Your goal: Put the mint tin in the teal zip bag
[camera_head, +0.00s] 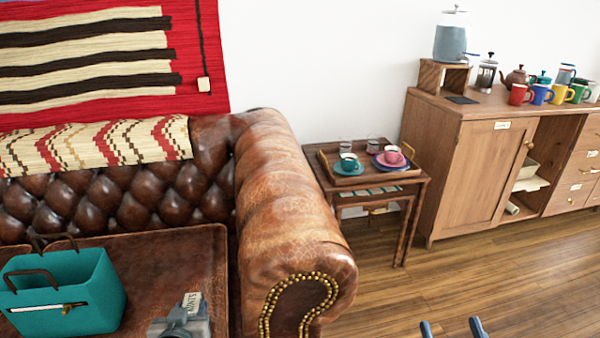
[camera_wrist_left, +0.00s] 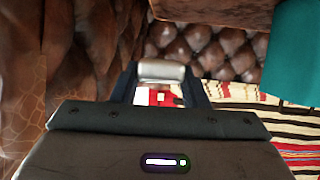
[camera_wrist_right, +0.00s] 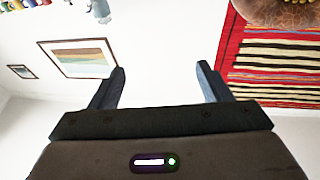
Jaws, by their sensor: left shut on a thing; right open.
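The teal zip bag (camera_head: 85,287) stands on the sofa seat at the lower left of the head view, its dark handles up and a zip on its front. It also shows at the right of the left wrist view (camera_wrist_left: 292,55). My left gripper (camera_head: 182,320) is to the right of the bag, apart from it, and shut on the mint tin (camera_head: 191,302). The tin shows between the fingers in the left wrist view (camera_wrist_left: 160,73) as a silvery, rounded end. My right gripper (camera_head: 452,328) is open and empty over the floor.
The brown leather sofa's rolled arm (camera_head: 295,225) rises right of my left gripper. A small side table with a tray (camera_head: 372,178) of cups stands beyond it. A wooden cabinet (camera_head: 480,170) is at the right. The floor (camera_head: 440,285) near my right gripper is clear.

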